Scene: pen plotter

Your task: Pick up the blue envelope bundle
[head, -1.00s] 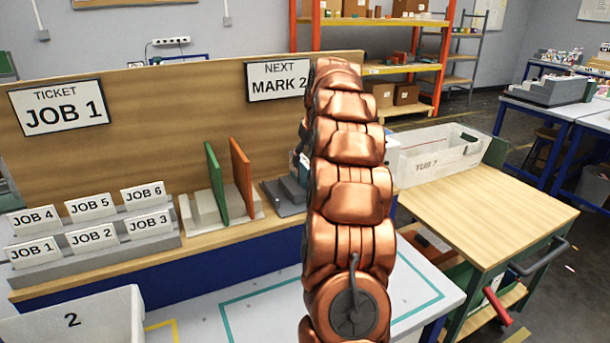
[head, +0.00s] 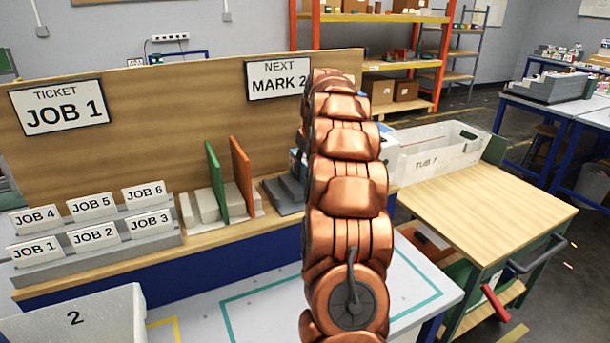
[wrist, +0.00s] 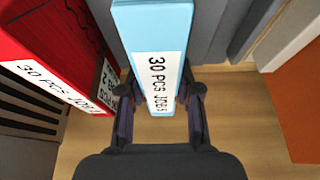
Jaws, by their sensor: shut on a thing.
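The blue envelope bundle (wrist: 155,40) is light blue with a white label reading "30 PCS JOB 5" in the wrist view. My gripper (wrist: 160,102) is shut on its near end, one finger against each side. In the head view my copper-coloured arm hides the gripper and most of what lies behind it, so I cannot tell there whether the bundle is clear of its support.
A red bundle (wrist: 45,40) with a similar label stands close on the left in the wrist view. Grey stepped blocks (head: 283,195), a green board (head: 217,182) and an orange board (head: 241,175) stand on the wooden ledge. A white tub (head: 440,150) is at right.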

